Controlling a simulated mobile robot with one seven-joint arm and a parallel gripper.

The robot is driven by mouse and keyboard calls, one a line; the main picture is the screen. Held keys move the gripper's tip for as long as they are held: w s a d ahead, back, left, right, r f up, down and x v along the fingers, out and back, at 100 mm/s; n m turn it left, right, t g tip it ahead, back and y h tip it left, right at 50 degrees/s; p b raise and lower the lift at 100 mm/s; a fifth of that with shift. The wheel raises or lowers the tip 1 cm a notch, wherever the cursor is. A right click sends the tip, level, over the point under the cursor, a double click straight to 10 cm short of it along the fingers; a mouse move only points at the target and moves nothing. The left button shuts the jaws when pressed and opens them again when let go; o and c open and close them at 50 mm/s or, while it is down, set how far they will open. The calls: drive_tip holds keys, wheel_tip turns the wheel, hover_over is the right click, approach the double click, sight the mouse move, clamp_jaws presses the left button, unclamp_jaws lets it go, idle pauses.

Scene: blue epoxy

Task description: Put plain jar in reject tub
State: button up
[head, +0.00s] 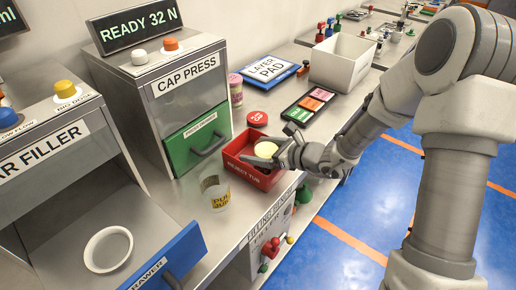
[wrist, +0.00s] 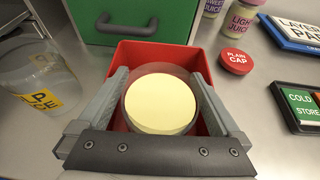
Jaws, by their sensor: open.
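The plain jar, clear with pale yellow contents, stands in the red reject tub (head: 249,178) in the head view, where its pale top (head: 265,150) shows. In the wrist view the jar (wrist: 160,105) is upright, with the tub's red walls (wrist: 155,53) around it. My gripper (head: 277,153) is open over the tub. Its two fingers (wrist: 162,98) lie on either side of the jar with small gaps. The jar's base is hidden, so I cannot tell whether it rests on the tub floor.
An empty labelled glass jar (head: 215,188) stands left of the tub. A red plain cap (wrist: 237,61) lies behind right, near a black tray of coloured labels (head: 309,104). The cap press (head: 185,85) with its green drawer (head: 197,140) is behind left. A white bin (head: 342,62) stands farther back.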

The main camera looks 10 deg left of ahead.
drive_tip(key=p+v, duration=0.1)
drive_tip(key=v, duration=1.1)
drive_tip(key=s+r+n+g+h, duration=0.45)
drive_tip(key=s+r+n, duration=0.35)
drive_tip(key=s+n, duration=0.5)
drive_tip(key=s+d+r+n+t+h, duration=0.2)
drive_tip(key=s+d+r+n+h, duration=0.1)
drive_tip(key=d+n, duration=0.2)
drive_tip(key=s+d+r+n+t+h, duration=0.1)
drive_tip(key=s+d+r+n+h, duration=0.2)
drive_tip(key=d, duration=0.4)
drive_tip(key=r+n+h, duration=0.1)
drive_tip(key=n, duration=0.1)
drive_tip(key=shift+s+d+r+n+t, duration=0.15)
drive_tip(key=shift+s+d+n+t, duration=0.05)
drive_tip(key=shift+d+n+t, duration=0.15)
